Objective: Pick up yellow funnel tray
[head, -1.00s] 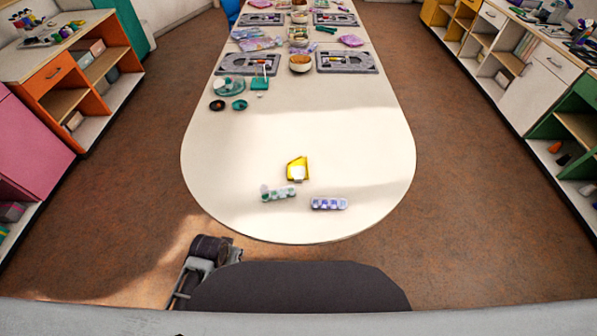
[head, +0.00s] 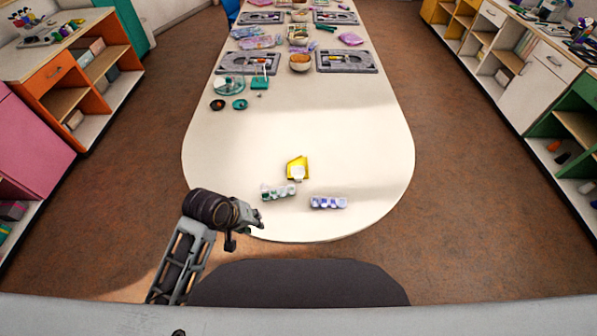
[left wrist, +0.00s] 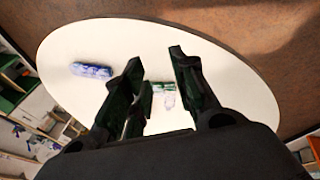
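The yellow funnel tray (head: 297,168) lies on the near end of the white table (head: 320,125), with something white in or on it. My left gripper (head: 258,220) is at the table's near left edge, left of the tray and nearer to me. In the left wrist view my left gripper (left wrist: 155,75) has its two fingers apart with nothing held between them. The yellow tray cannot be made out there. My right gripper is not in view.
A green-and-white bead strip (head: 277,191) and a purple-and-white strip (head: 328,202) lie just nearer than the tray. Grey boards (head: 347,62), a bowl (head: 300,63) and teal items (head: 229,86) stand farther back. The table's middle is clear.

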